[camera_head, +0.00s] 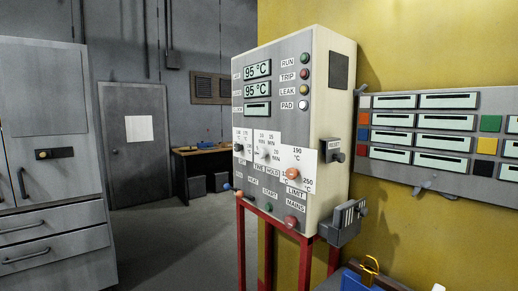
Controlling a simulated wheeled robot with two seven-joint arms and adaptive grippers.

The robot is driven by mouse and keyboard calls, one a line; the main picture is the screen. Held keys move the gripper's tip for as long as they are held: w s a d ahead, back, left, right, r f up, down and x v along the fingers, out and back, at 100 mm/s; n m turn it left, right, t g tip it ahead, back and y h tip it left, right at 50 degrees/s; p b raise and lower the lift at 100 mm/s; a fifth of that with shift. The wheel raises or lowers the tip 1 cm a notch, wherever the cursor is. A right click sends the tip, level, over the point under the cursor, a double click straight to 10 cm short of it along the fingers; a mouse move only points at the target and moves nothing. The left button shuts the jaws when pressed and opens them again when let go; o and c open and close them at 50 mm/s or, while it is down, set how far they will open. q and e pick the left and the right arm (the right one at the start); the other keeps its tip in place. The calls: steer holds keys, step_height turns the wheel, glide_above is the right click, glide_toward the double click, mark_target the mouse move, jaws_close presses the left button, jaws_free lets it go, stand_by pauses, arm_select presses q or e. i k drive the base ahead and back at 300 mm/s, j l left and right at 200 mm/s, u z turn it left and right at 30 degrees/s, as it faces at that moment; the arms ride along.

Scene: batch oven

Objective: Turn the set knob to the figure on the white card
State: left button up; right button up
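The control cabinet (325,130) stands on red legs, its front turned obliquely to me. Two displays read 95 °C, an upper one (257,69) and a lower one (257,90). A small dark knob (238,147) sits at the left of the white dial plates; its lettering is too small to read, so I cannot tell whether it is the set knob. The TIME HOLD knob (264,155) and orange LIMIT knob (292,174) are to its right. A white sheet (139,128) hangs on the far door, with no legible figure. Neither gripper is in view.
Coloured buttons, including red MAINS (291,222), line the cabinet's lower front. A side box (341,222) juts from its right. A rack of display slots (440,130) is on the yellow wall. A grey cabinet (45,150) stands left; the floor (175,235) between is clear.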

mark_target(237, 147)
steer(key=i+j+z, duration=0.3)
steer(key=j+z, duration=0.3)
steer(key=i+j+z, duration=0.15)
steer(key=j+z, duration=0.15)
steer(key=j, duration=0.25)
